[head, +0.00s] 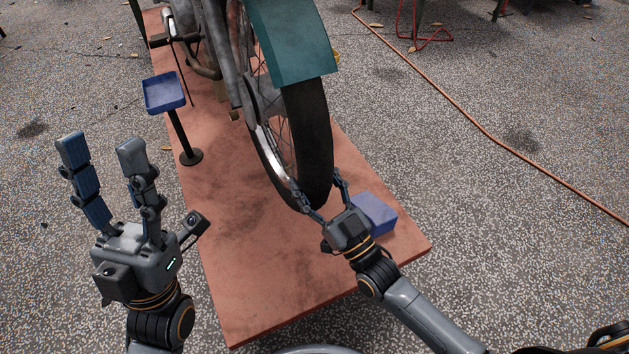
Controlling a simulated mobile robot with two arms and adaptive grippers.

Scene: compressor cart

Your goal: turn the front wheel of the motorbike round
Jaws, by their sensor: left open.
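The motorbike's front wheel (311,135) stands upright on a reddish board, under a teal mudguard (291,45). Its black tyre faces me, and its spokes and bright rim show on the left side. My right gripper (318,184) is at the low front of the tyre, with one finger on each side of it. Whether the fingers press on the rubber I cannot tell. My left gripper (102,150) is open and empty, fingers up, left of the board and well apart from the wheel.
The reddish board (235,290) lies on speckled ground. A blue tray on a black stand (165,91) is left of the wheel. A blue block (376,214) lies behind my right gripper. An orange hose (470,118) crosses the open ground at right.

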